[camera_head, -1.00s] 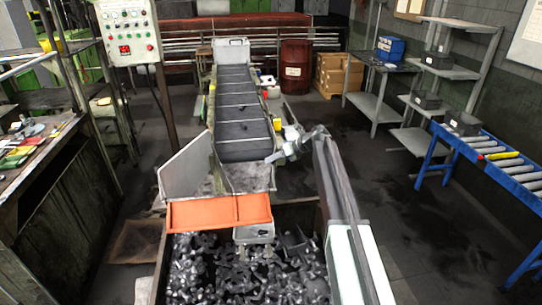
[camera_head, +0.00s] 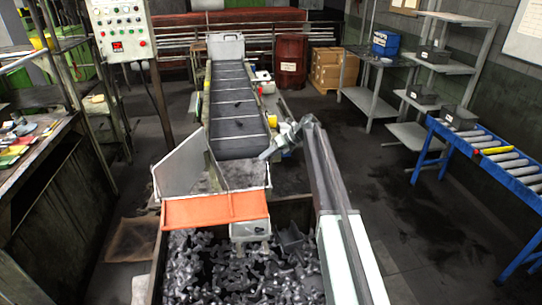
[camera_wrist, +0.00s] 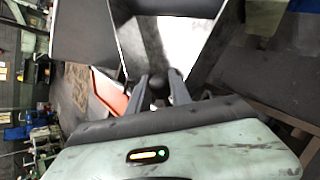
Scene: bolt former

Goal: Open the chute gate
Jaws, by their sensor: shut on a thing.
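The chute (camera_head: 240,180) runs down from the conveyor, with an orange plate (camera_head: 215,209) across its lower front end; which part is the gate is not clear from here. My gripper (camera_head: 266,154) is at the chute's right side, angled down and left. In the wrist view its two fingers (camera_wrist: 159,88) are shut on a dark round knob (camera_wrist: 158,80). The orange plate also shows there (camera_wrist: 108,92), left of the fingers. What the knob is fixed to is mostly hidden.
A bin of dark metal parts (camera_head: 230,270) lies below the orange plate. A grey upright side panel (camera_head: 180,165) flanks the chute on the left. A small grey box (camera_head: 250,231) hangs at the plate's lower edge. The blue roller conveyor (camera_head: 490,150) stands right; floor between is clear.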

